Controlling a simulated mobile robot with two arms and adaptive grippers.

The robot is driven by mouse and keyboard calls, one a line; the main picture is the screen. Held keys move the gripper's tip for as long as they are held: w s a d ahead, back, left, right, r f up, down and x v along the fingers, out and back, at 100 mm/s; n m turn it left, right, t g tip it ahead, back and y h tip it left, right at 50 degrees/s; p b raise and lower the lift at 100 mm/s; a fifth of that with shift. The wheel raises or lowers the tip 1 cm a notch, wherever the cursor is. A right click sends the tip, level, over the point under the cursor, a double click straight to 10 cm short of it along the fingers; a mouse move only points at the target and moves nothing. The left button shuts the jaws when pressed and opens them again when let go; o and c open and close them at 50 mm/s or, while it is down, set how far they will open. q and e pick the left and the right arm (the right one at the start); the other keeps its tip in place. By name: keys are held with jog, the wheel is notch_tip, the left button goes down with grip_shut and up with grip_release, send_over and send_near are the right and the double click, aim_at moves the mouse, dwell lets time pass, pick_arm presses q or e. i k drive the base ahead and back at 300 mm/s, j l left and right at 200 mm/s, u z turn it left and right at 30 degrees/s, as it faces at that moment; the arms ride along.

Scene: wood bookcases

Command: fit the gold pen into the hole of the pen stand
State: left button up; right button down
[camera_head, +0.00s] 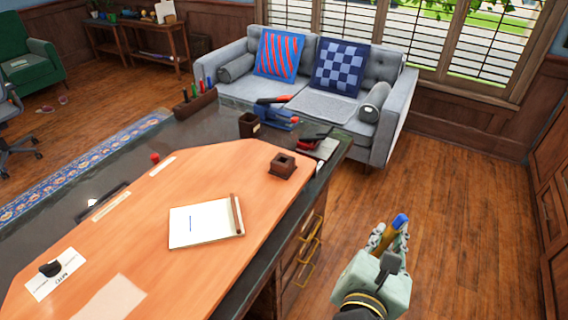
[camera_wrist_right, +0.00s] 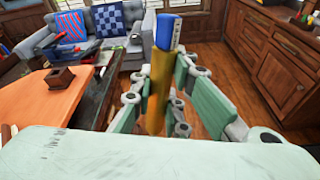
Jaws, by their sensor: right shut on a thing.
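My right gripper (camera_head: 388,236) is at the lower right in the head view, over the floor to the right of the desk. It is shut on the gold pen (camera_head: 390,233), which has a blue end pointing up and away. In the right wrist view the gold pen (camera_wrist_right: 158,85) stands nearly upright between the fingers. The pen stand (camera_head: 283,165) is a small dark brown block with a square opening, on the desk near its right edge. The pen stand also shows at the left in the right wrist view (camera_wrist_right: 62,78). The pen is well apart from it. My left gripper is not in view.
The desk (camera_head: 225,165) holds a notepad (camera_head: 205,222), a dark cup (camera_head: 249,125), a stapler-like red and black item (camera_head: 312,140) and a rack of markers (camera_head: 195,103). A grey sofa (camera_head: 397,110) stands behind the desk. The floor right of the desk is clear.

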aim_at(283, 168)
jog(key=i+u, duration=0.1)
jog(key=u, duration=1)
jog(key=i+l+u, duration=0.1)
jog(key=l, duration=0.25)
jog(key=i+l, duration=0.15)
jog(key=l, duration=0.2)
jog(key=i+u, duration=0.05)
